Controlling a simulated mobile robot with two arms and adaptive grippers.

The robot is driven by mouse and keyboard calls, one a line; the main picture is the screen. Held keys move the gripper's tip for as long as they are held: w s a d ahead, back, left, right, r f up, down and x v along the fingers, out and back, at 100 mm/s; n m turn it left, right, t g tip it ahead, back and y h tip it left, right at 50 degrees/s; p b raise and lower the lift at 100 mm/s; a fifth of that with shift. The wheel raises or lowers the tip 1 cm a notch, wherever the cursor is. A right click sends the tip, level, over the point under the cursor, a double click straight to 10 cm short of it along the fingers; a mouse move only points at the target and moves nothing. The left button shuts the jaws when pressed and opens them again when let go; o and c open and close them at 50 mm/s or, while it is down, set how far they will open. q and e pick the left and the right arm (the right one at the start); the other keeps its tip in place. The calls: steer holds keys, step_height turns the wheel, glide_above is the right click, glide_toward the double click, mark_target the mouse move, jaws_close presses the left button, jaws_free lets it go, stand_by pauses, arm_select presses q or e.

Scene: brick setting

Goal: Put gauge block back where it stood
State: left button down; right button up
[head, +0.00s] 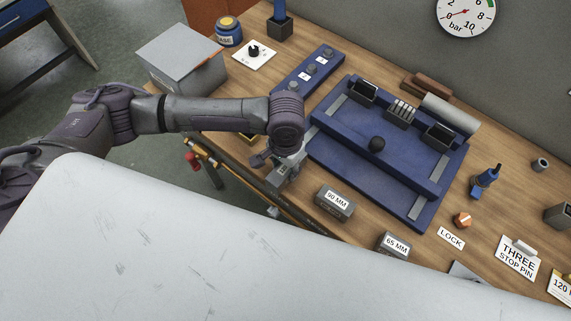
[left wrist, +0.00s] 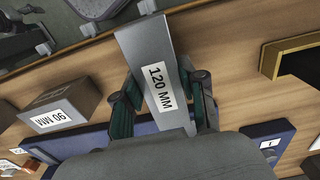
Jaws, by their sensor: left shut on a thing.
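The gauge block (left wrist: 152,50) is a long grey bar with a white "120 MM" label, seen in the left wrist view. My left gripper (left wrist: 162,92) is shut on it, with one dark green finger on each side. In the head view my left gripper (head: 279,168) is near the table's front edge, left of the 90 MM block, with the grey gauge block (head: 283,176) partly hidden by it. I cannot tell whether the block touches the table. My right gripper is not in view.
The 90 MM block (head: 335,203) and 65 MM block (head: 393,245) stand along the front. A blue fixture (head: 325,150) with a black knob lies behind them. A yellow-edged dark frame (left wrist: 268,62) sits beside the held block. A grey box (head: 180,60) stands back left.

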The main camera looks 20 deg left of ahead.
arm_select(q)
steer(key=c, duration=0.7)
jaws_free()
steer(key=shift+f, duration=0.1)
steer(key=shift+o, duration=0.2)
step_height(320, 180, up, 12)
steer(key=b, duration=0.1)
